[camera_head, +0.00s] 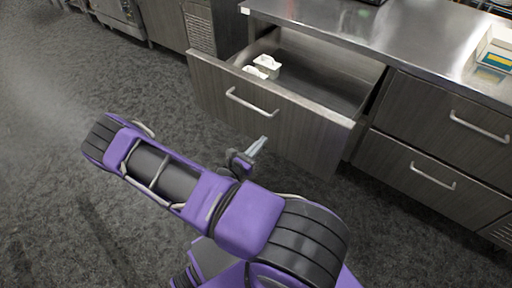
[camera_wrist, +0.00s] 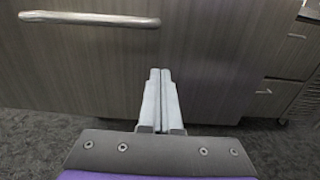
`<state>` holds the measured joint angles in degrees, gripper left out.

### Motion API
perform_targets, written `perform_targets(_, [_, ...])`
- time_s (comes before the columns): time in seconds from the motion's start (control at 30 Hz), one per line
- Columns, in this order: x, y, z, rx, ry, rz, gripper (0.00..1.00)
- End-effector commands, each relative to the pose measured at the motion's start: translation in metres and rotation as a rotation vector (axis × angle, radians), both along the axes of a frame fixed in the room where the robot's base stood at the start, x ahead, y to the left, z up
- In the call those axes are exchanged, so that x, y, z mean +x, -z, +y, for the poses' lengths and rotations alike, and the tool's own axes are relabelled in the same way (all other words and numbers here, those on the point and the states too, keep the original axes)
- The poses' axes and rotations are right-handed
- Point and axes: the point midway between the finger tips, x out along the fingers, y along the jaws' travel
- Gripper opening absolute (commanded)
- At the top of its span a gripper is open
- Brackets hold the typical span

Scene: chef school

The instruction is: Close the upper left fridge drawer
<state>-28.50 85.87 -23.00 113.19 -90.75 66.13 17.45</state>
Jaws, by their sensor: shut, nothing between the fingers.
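The upper left fridge drawer (camera_head: 265,112) is pulled well out from under the counter. Its front is dark wood grain with a silver bar handle (camera_head: 251,103). Small white containers (camera_head: 262,67) sit inside near the left end. My gripper (camera_head: 258,146) is shut and empty, in front of the lower part of the drawer front. In the wrist view my gripper (camera_wrist: 160,72) has its fingers together, pointing at the drawer front (camera_wrist: 205,65), below and to the right of the handle (camera_wrist: 88,19). I cannot tell whether the tips touch the front.
The steel countertop (camera_head: 365,27) runs above. Shut drawers with handles (camera_head: 479,127) (camera_head: 432,176) lie to the right. A box (camera_head: 493,55) stands on the counter at the right. The dark carpet floor (camera_head: 60,120) is clear to the left.

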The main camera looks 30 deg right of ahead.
Motion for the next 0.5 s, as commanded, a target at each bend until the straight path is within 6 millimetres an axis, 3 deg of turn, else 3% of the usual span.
perform_targets(0.2, [0.015, 0.0, -0.045, -0.002, 0.003, -0.002, 0.0])
perform_targets(0.5, [0.029, 0.0, -0.078, 0.001, 0.001, -0.002, 0.0])
